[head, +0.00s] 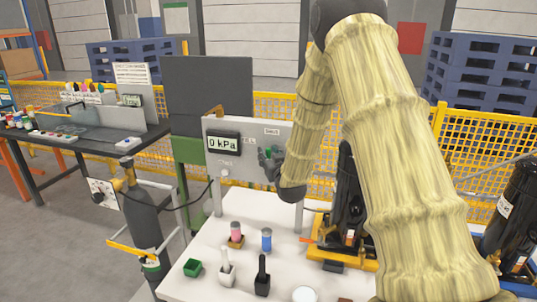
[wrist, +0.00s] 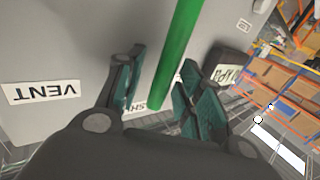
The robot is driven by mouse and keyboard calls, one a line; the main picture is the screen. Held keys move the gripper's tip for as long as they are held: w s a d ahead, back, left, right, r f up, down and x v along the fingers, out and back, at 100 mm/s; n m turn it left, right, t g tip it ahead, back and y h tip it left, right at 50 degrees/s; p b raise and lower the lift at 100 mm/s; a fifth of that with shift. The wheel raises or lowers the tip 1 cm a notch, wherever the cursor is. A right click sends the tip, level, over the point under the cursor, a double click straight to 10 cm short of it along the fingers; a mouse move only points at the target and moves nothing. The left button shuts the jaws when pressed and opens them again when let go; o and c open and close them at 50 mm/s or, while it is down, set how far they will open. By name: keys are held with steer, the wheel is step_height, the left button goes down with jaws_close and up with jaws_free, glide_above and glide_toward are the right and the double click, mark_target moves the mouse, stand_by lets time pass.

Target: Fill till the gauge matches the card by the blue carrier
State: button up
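The gauge (head: 223,143) on the grey panel (head: 251,128) reads 0 kPa; it also shows inverted in the wrist view (wrist: 228,76). A green lever (wrist: 178,55) crosses the wrist view over the panel. My gripper (head: 270,160) is at the panel's right part. In the wrist view its fingers (wrist: 163,90) stand apart on either side of the lever, with gaps visible. A VENT label (wrist: 40,92) reads upside down. On the left bench, a small card (head: 131,100) shows a kPa figure too small to read surely. I cannot make out the blue carrier clearly.
A dark gas cylinder (head: 143,217) stands left of the white table (head: 205,275). Black compressors (head: 519,205) are at right. Yellow mesh fencing (head: 285,105) runs behind.

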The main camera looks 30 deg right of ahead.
steer(key=shift+r, duration=0.15)
jaws_close()
